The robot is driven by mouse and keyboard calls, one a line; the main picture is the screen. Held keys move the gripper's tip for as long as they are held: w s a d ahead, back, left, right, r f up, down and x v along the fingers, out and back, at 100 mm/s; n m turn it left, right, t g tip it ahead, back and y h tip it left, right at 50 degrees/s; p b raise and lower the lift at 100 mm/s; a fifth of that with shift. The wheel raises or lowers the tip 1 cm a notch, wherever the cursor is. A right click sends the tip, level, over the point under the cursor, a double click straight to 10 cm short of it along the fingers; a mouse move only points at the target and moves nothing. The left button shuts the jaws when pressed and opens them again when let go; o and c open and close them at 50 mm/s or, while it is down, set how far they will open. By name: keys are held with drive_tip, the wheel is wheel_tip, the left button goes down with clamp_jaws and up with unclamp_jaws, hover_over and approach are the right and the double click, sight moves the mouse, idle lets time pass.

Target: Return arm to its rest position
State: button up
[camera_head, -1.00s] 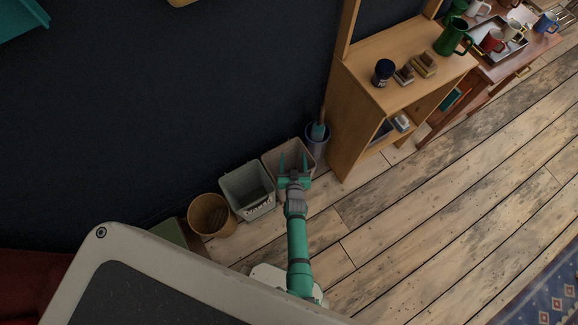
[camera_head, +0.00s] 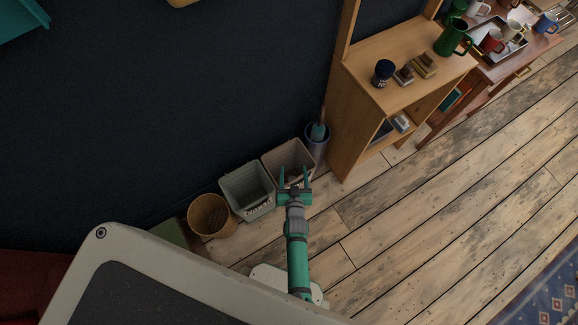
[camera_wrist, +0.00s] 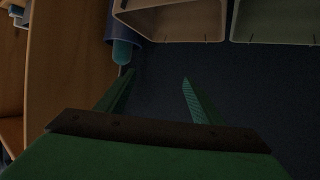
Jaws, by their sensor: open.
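My gripper (camera_head: 294,177) is green, open and empty. In the head view its two fingers point up the picture, over the front of a beige bin. My green and grey arm reaches up from the bottom of the picture behind it. In the wrist view my gripper (camera_wrist: 158,88) shows two spread fingers with only dark surface between them.
A beige bin (camera_head: 272,163), a grey-green bin (camera_head: 233,188) and a round wicker basket (camera_head: 195,222) stand along the dark wall. A blue cylinder (camera_head: 317,152) stands beside the wooden shelf (camera_head: 345,135). Plank floor (camera_head: 400,230) lies open to the right.

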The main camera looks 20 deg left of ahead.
idle(0.3)
drive_tip(key=s+d+r+m+t+h, duration=0.1)
drive_tip(key=s+d+r+h, duration=0.1)
drive_tip(key=s+d+r, duration=1.05)
drive_tip(key=s+r+m+t+h, duration=0.1)
drive_tip(key=s+r, duration=0.8)
drive_tip(key=r, duration=0.1)
drive_tip(key=shift+s+d+m, duration=0.25)
drive_tip(key=shift+m, duration=0.15)
drive_tip(key=s+r, duration=0.1)
drive_tip(key=r, duration=0.3)
drive_tip(key=s+r+m+h, duration=0.1)
drive_tip(key=r, duration=0.3)
drive_tip(key=s+r+h, duration=0.1)
drive_tip(key=s+r, duration=0.1)
drive_tip(key=r, duration=0.1)
drive_tip(key=shift+r+m+t, duration=0.3)
drive_tip(key=shift+r+t, duration=0.1)
drive_tip(key=shift+c, duration=0.2)
